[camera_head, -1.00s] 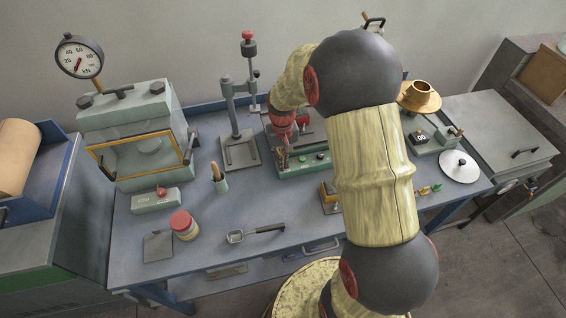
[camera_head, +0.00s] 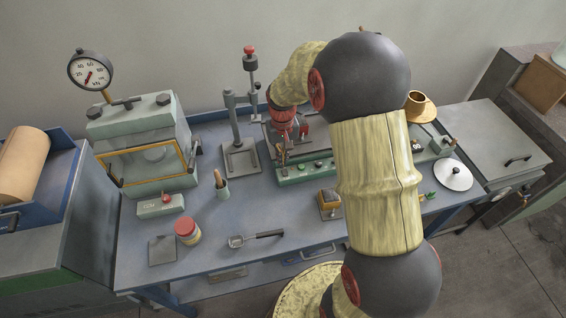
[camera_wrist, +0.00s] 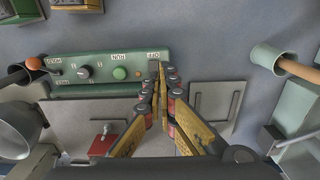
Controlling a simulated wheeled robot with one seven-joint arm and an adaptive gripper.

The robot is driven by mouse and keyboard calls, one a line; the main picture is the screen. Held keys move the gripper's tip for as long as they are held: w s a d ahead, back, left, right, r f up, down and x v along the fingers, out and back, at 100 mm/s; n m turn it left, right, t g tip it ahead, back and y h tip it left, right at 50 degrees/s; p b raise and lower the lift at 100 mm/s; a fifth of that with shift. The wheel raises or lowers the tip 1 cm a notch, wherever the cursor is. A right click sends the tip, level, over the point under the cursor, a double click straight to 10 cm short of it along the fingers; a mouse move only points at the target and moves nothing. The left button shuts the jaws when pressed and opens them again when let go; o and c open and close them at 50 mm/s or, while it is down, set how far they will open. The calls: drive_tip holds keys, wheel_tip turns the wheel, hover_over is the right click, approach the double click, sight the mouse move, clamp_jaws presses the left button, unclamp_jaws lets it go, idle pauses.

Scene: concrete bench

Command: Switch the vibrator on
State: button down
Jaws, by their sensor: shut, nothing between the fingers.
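The vibrator is a long green unit with a control panel (camera_head: 312,170), near the back middle of the bench. My gripper (camera_head: 282,158) is above the panel's left end in the head view. In the wrist view its fingertips (camera_wrist: 159,72) are together with nothing between them, over the panel end near the label that looks like OFF. They hide whatever control lies there. I cannot tell whether they touch the panel.

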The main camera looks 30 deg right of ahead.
wheel_tip(320, 180, up, 7)
drive_tip(key=s+p, duration=0.1)
drive_tip(key=shift+s+a, duration=0.2)
drive_tip(key=shift+a, duration=0.05)
idle(0.4)
drive_tip(key=s+a+r+n+t, duration=0.1)
drive_tip(key=s+a+r+t, duration=0.1)
drive_tip(key=s+a+r, duration=0.4)
drive_tip(key=s+a+r+n+t, duration=0.2)
drive_tip(key=s+a+r, duration=0.4)
drive_tip(key=s+r, duration=0.7)
drive_tip(key=shift+s+a+t, duration=0.25)
drive_tip(key=shift+s+t, duration=0.55)
drive_tip(key=shift+f, duration=0.1)
